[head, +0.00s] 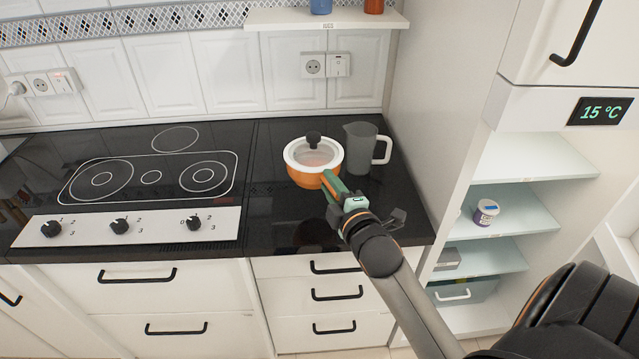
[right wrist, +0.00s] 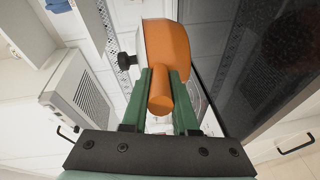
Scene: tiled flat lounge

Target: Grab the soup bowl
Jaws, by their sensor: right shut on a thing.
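The soup bowl (head: 300,177) is an orange pot with a white rim, a see-through lid and a black knob. It is upright over the black counter, right of the hob; I cannot tell whether its base touches the counter. My right gripper (head: 332,184) is shut on its orange handle on the near side. In the right wrist view the round handle (right wrist: 160,95) lies between the two green fingers, with the orange bowl side (right wrist: 168,45) beyond and the knob at left. The fingers hide part of the handle. My left gripper is not in view.
A grey jug (head: 359,150) with a white handle stands close to the right of the bowl. The black hob (head: 151,190) is bare, to the left. A white wall shelf (head: 300,19) hangs above. An open fridge (head: 528,170) with shelves is at right.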

